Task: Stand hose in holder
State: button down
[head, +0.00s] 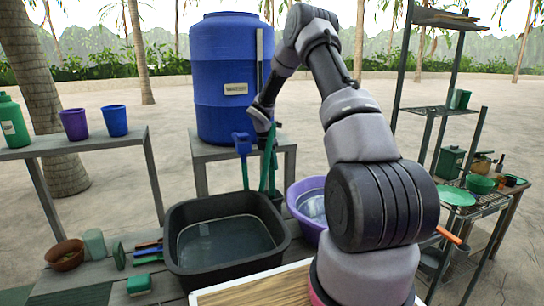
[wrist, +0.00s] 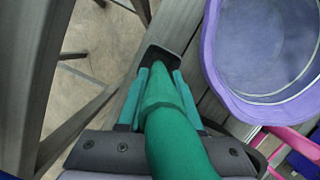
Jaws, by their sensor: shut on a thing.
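The green hose (wrist: 165,110) runs up the middle of the wrist view, between the teal fingers of my gripper (wrist: 160,88). My gripper is shut on it. The narrow end of the hose points at a dark holder (wrist: 157,52); I cannot tell whether the tip is inside it or just above. In the head view my gripper (head: 262,118) is beside the blue barrel's base, and the green hose (head: 268,158) hangs below it, tilted slightly. The dark holder (head: 277,199) shows partly behind the black basin, between it and the purple tub.
A black basin of water (head: 228,240) and a purple tub (head: 305,205) flank the holder closely. The blue barrel (head: 225,75) is on a stand behind. A wire rack (head: 480,190) with dishes is at right.

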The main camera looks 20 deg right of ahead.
aim_at(272, 175)
jog(key=shift+f, duration=2.85)
grip_release()
jog(key=w+v, duration=0.1)
jog(key=v, duration=0.9)
jog(key=shift+s+d+r, duration=0.15)
jog(key=shift+s+r, duration=0.3)
jog(key=shift+r, duration=0.1)
